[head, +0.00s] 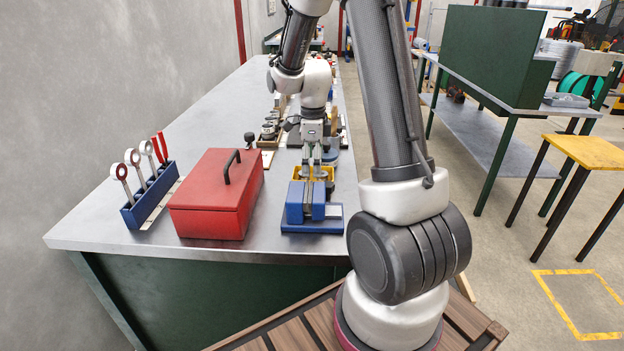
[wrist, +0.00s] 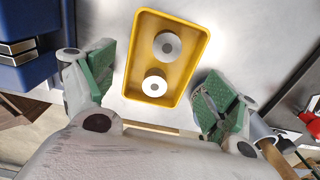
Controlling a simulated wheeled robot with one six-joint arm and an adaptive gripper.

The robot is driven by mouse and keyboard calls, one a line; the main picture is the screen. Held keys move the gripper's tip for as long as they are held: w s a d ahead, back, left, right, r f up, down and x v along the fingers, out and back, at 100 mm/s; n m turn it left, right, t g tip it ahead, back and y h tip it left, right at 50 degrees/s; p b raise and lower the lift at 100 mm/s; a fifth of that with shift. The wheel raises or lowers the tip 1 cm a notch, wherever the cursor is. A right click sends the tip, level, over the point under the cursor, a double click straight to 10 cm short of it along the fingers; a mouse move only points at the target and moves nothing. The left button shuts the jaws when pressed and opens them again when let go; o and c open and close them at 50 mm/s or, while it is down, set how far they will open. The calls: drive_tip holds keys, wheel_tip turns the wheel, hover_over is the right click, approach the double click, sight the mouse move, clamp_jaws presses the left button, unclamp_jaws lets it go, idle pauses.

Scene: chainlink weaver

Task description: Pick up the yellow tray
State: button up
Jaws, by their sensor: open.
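The yellow tray (wrist: 140,60) lies on the grey metal worktop in the wrist view. Two round metal pieces with centre holes (wrist: 167,46) (wrist: 154,86) sit in it. In the head view the tray (head: 329,172) shows only in part, behind and beside my gripper (head: 312,172). In the wrist view my gripper (wrist: 160,86) is open, with green pads on its two fingers. The pads are on either side of the tray's near end, apart from it. Nothing is held. The height of the fingertips over the worktop is hard to tell.
A blue vise-like block (head: 306,203) stands just in front of the tray, and a red toolbox (head: 217,195) to its left. A blue rack (head: 150,194) holds ring-handled tools. Several small parts (head: 269,130) lie beyond.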

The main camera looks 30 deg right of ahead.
sight(295, 176)
wheel_tip(295, 176, down, 4)
drive_tip(key=shift+d+r, duration=0.1)
drive_tip(key=shift+c, duration=0.2)
drive_tip(key=c, duration=0.8)
drive_tip(key=shift+o, duration=0.2)
